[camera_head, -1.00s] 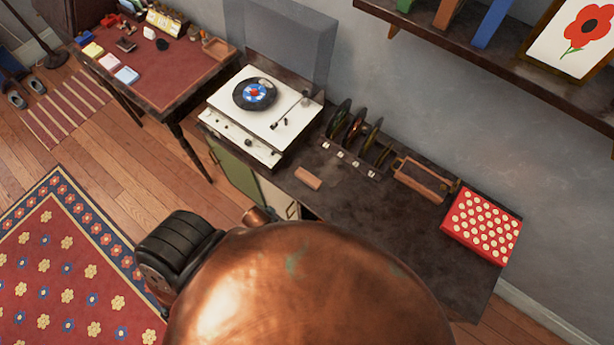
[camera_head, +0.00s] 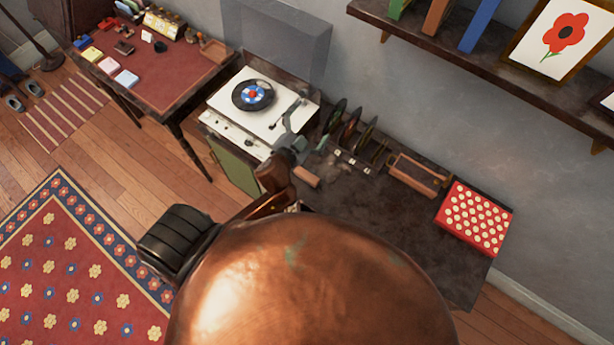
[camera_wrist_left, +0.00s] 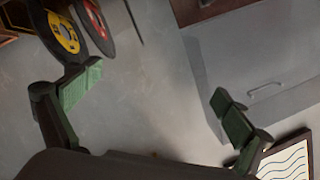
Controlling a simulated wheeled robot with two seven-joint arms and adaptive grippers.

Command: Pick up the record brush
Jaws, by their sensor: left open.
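The record brush appears to be the small brown wooden block (camera_head: 305,178) lying on the dark cabinet top, in front of the record rack. My left gripper (camera_head: 304,128) is just beyond and to the left of it in the head view, beside the record player's front right corner. Its fingers are spread and empty. My right gripper is not in view.
A white record player (camera_head: 262,105) stands left of the brush. A record rack (camera_head: 352,140) with several discs stands behind it. A wooden carrier (camera_head: 418,176) and a red dotted box (camera_head: 474,218) stand to the right. The cabinet top (camera_head: 375,220) between is clear.

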